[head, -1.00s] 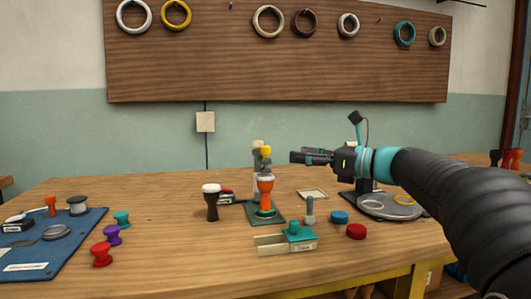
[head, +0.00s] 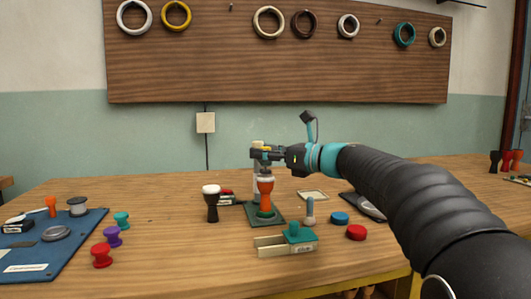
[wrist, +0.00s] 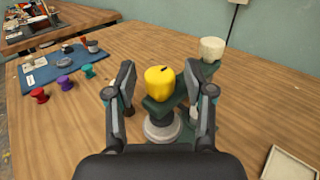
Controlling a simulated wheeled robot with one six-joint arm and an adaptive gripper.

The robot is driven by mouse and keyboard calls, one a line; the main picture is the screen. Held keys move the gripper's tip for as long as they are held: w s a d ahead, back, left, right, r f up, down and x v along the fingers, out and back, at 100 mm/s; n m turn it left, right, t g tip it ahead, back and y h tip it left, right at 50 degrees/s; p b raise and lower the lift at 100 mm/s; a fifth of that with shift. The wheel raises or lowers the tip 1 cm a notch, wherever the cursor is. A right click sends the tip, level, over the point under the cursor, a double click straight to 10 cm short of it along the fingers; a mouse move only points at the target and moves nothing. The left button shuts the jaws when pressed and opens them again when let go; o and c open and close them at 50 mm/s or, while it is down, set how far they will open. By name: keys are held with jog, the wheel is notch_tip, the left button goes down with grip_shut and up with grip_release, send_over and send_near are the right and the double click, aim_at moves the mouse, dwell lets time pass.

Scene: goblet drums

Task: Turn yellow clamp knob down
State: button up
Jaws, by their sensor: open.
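The yellow clamp knob (wrist: 160,81) sits on top of a dark green clamp arm in the wrist view. In the head view it is mostly hidden behind my gripper (head: 262,154). My gripper, also in the wrist view (wrist: 161,95), is open, with one finger on each side of the knob. I cannot tell if either finger touches it. Below the knob, an orange goblet drum (head: 265,190) with a pale head stands upright on a green base (head: 275,220). A cream post top (wrist: 212,48) rises just behind the knob.
A black goblet drum (head: 212,204) with a white head stands left of the clamp. A teal-topped block (head: 292,236), blue cap (head: 339,218) and red cap (head: 356,232) lie in front and right. A blue mat (head: 60,242) with small parts is at left.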

grip_shut()
